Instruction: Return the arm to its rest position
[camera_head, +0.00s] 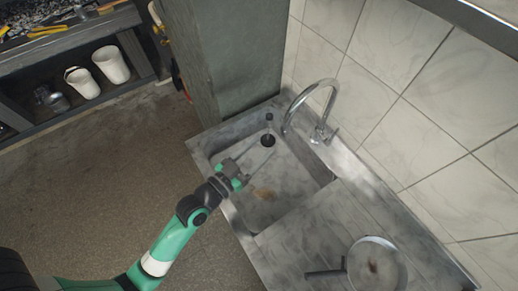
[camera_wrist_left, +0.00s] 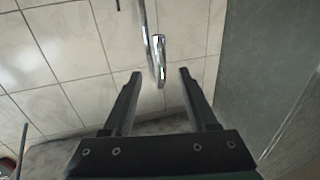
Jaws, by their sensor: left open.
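My left arm (camera_head: 172,240), green and black, reaches in from the lower left of the head view. Its gripper (camera_head: 255,158) is over the near-left side of the metal sink basin (camera_head: 285,190). In the left wrist view the gripper (camera_wrist_left: 160,85) shows two black fingers spread apart with nothing between them. The faucet (camera_head: 318,95) rises behind the basin; its chrome spout also shows beyond the fingers in the left wrist view (camera_wrist_left: 155,50). My right gripper is in neither view.
A pan (camera_head: 375,265) lies on the drainboard (camera_head: 310,235) at the lower right. A grey-green cabinet (camera_head: 225,60) stands beside the sink. White tiles (camera_head: 420,60) cover the wall. A shelf with white buckets (camera_head: 110,65) is at the upper left. The floor (camera_head: 100,160) is clear.

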